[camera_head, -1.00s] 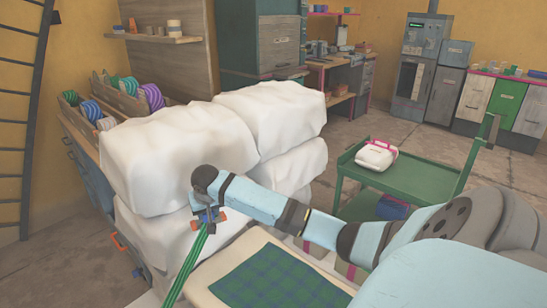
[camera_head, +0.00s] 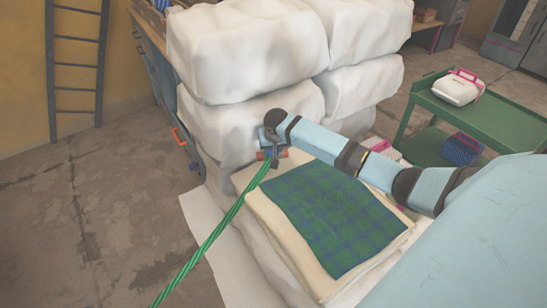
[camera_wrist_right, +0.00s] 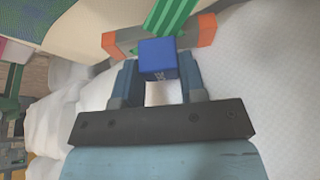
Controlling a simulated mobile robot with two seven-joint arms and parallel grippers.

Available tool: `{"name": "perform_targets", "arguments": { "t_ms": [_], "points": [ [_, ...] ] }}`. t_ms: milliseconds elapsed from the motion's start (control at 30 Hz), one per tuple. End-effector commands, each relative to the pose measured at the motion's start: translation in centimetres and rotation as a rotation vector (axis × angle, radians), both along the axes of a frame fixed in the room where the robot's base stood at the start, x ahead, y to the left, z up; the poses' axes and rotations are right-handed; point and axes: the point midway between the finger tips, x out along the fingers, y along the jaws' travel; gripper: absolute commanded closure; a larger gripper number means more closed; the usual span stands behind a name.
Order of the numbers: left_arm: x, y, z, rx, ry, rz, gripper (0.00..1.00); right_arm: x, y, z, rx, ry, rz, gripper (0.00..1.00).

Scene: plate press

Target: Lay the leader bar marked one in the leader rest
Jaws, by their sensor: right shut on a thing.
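My right gripper (camera_head: 270,142) is shut on the blue block of a short bar with orange ends (camera_head: 283,154). In the right wrist view, the blue block (camera_wrist_right: 158,54) sits between the fingers of the gripper (camera_wrist_right: 158,78), with the bar (camera_wrist_right: 125,40) crossing beyond it. A light mark on the block is too small to read. A green rope (camera_head: 215,232) runs from the bar down to the lower left, out of the picture. The gripper is above the far left corner of a cloth stack. I cannot make out the leader rest. My left gripper is not in view.
A green plaid cloth (camera_head: 335,215) lies on the pale stack (camera_head: 265,225). Large white bales (camera_head: 245,50) stand close behind the gripper. A green trolley (camera_head: 480,110) with a white bundle (camera_head: 457,88) is at right. The floor (camera_head: 90,220) at left is clear.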

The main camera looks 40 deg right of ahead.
Motion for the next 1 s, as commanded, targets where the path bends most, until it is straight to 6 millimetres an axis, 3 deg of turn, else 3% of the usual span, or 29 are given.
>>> {"name": "perform_targets", "arguments": {
  "t_ms": [200,367,767,800,867,1000],
  "points": [
    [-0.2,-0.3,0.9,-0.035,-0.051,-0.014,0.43,0.0,0.0,-2.1,0.000,0.000,0.000,0.89],
    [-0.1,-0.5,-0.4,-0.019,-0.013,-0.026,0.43,0.0,0.0,-4.4,0.000,0.000,0.000,0.89],
    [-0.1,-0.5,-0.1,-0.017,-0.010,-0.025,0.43,0.0,0.0,-4.7,0.000,0.000,-0.001,0.89],
    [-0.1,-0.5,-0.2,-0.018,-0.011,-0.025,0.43,0.0,-0.1,-4.7,0.000,0.000,-0.001,0.53],
    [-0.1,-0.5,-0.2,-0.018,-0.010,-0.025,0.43,0.0,-0.1,-4.7,-0.001,0.000,0.000,0.39],
    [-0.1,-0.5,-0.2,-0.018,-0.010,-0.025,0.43,0.0,0.0,-4.7,-0.001,0.000,0.000,0.37]
  ]
}}
